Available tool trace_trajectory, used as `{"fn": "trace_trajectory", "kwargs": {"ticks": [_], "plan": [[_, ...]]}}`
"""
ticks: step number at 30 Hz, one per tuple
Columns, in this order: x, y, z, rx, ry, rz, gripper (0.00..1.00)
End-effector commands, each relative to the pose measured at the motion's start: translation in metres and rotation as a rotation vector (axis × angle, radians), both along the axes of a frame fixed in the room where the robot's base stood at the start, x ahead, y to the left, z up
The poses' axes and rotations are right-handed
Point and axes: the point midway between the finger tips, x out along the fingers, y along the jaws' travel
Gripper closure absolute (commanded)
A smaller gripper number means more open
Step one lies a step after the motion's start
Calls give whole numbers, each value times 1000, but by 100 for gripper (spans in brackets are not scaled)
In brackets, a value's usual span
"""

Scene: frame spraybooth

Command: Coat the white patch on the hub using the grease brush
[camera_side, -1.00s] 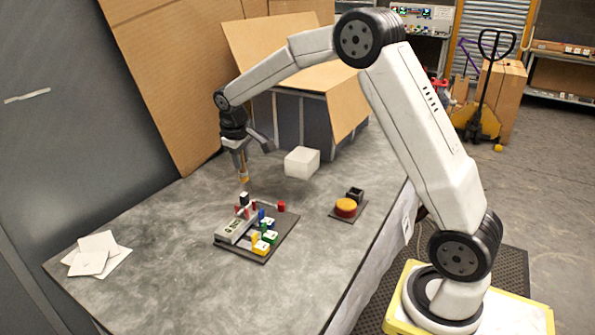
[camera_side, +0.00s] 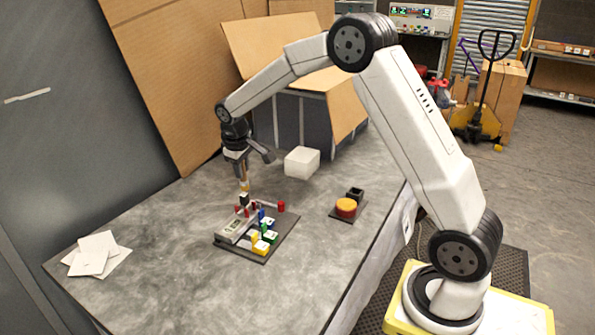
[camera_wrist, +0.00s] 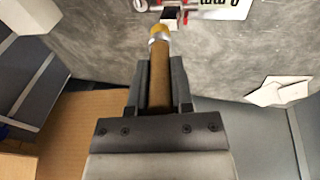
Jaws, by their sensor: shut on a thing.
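My gripper (camera_side: 240,162) is shut on the wooden handle of the grease brush (camera_wrist: 159,80). The brush points down, with a metal band and a yellowish tip at its lower end. In the side view the brush (camera_side: 245,185) hangs just above the back of a dark board (camera_side: 262,258) carrying small coloured parts. A small dark block with a pale face (camera_side: 244,199) stands right below the tip; I cannot tell whether they touch. In the wrist view a small white face (camera_wrist: 170,13) shows beside the tip. I cannot tell for sure which part is the hub.
A grey labelled unit (camera_side: 234,229) and red, blue, green and yellow parts crowd the board. An orange round piece (camera_side: 346,207) sits on a dark plate at right. A white block (camera_side: 301,161) stands behind; white sheets (camera_side: 95,254) lie at left. The front table is clear.

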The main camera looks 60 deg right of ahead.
Motion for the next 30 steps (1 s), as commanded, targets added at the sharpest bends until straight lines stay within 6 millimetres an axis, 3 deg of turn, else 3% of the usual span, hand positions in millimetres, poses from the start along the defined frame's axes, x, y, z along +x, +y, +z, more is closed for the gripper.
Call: {"fn": "trace_trajectory", "kwargs": {"ticks": [30], "plan": [[0, 0, -12, 0, -1, 0, 100]]}}
